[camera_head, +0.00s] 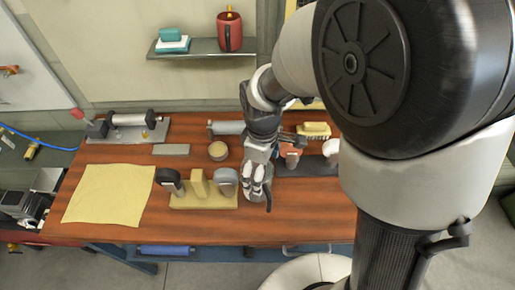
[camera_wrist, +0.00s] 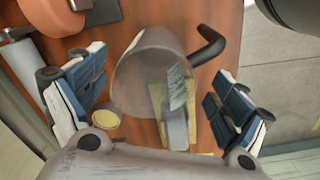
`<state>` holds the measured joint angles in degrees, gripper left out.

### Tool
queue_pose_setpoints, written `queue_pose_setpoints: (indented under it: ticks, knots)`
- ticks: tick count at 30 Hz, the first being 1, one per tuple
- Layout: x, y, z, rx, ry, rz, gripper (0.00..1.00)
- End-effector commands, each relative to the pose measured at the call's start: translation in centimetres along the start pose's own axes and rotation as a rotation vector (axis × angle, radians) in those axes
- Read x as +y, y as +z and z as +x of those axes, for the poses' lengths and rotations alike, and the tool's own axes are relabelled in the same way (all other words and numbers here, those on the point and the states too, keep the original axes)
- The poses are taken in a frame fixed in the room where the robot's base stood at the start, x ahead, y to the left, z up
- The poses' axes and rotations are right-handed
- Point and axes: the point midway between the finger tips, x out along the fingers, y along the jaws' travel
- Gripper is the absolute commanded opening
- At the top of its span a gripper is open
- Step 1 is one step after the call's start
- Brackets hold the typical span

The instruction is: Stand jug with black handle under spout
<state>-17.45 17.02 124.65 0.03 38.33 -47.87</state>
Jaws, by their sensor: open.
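A clear, greyish jug (camera_wrist: 145,75) shows between my fingers in the wrist view. Its curved black handle (camera_wrist: 212,42) points to the upper right. My gripper (camera_wrist: 158,98) is open, with one finger on each side of the jug and visible gaps to it. In the head view my gripper (camera_head: 257,182) is low over the front middle of the wooden table and hides most of the jug; the black handle (camera_head: 268,197) shows beside the fingers. I cannot make out a spout for certain; an orange-brown part (camera_head: 291,150) stands just behind my gripper.
A yellow block stand (camera_head: 205,201) with dark and grey rounded tools is just left of my gripper. A round tin (camera_head: 218,151), a grey block (camera_head: 171,149) and a yellow brush (camera_head: 314,129) lie farther back. A yellow cloth (camera_head: 110,194) covers the left front of the table.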

Motion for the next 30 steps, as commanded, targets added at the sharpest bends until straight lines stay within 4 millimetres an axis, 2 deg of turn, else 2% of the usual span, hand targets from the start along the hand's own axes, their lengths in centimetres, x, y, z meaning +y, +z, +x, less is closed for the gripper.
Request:
queue_pose_setpoints:
  ticks: [1, 3, 10, 18, 26, 30]
  knots:
    - [0.0, 0.0, 0.9, -0.001, -0.001, 0.0, 0.92]
    - [0.0, 0.0, 1.4, -0.001, -0.001, 0.0, 0.92]
    - [0.1, -0.1, 2.6, -0.001, 0.0, 0.0, 0.92]
    - [0.3, -0.2, 6.6, -0.002, -0.002, 0.0, 0.92]
    - [0.4, -0.2, 6.8, 0.0, 0.001, 0.0, 0.92]
    - [0.4, -0.2, 6.8, 0.0, 0.001, 0.0, 0.83]
